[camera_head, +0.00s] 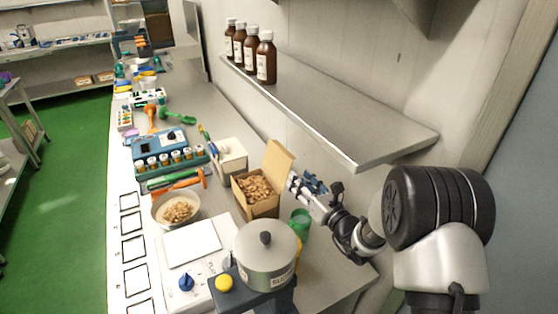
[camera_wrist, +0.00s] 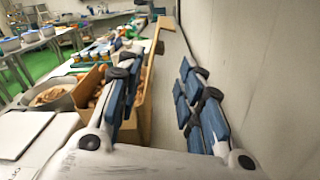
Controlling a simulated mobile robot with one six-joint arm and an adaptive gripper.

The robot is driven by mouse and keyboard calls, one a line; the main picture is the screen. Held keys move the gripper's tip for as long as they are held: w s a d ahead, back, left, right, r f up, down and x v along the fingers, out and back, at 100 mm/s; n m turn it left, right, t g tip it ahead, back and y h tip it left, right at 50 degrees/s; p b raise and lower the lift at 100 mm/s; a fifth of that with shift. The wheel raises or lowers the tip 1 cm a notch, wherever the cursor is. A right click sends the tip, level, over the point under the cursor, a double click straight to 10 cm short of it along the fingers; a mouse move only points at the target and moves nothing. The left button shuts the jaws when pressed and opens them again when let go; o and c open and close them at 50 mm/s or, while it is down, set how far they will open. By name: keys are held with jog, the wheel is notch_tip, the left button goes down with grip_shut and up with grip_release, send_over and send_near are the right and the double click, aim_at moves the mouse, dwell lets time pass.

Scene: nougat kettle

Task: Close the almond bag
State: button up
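The almond bag shows as an open brown carton (camera_head: 257,205) filled with almonds (camera_head: 255,187). Its tan flap (camera_head: 278,162) stands raised on the far right side. My gripper (camera_head: 305,186) is just right of the flap, near the wall side. In the wrist view my gripper (camera_wrist: 160,95) is open, with its blue-padded fingers wide apart. The flap (camera_wrist: 147,85) shows just right of the left finger, which hides part of the carton. I cannot tell whether that finger touches the flap. Nothing is held.
A bowl of nuts (camera_head: 178,209) and a white scale (camera_head: 191,244) stand left of the carton. A lidded pot (camera_head: 265,252) and a green cup (camera_head: 301,222) are in front. A white box (camera_head: 230,157) stands behind. A wall shelf (camera_head: 335,110) with brown bottles hangs above.

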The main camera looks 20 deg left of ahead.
aim_at(280, 160)
jog(key=b+x, duration=0.1)
jog(key=x, duration=1.1)
jog(key=shift+w+a+b, duration=0.25)
jog(key=shift+a+b, duration=0.1)
jog(key=shift+b, duration=0.05)
jog(key=shift+c, duration=0.4)
grip_shut()
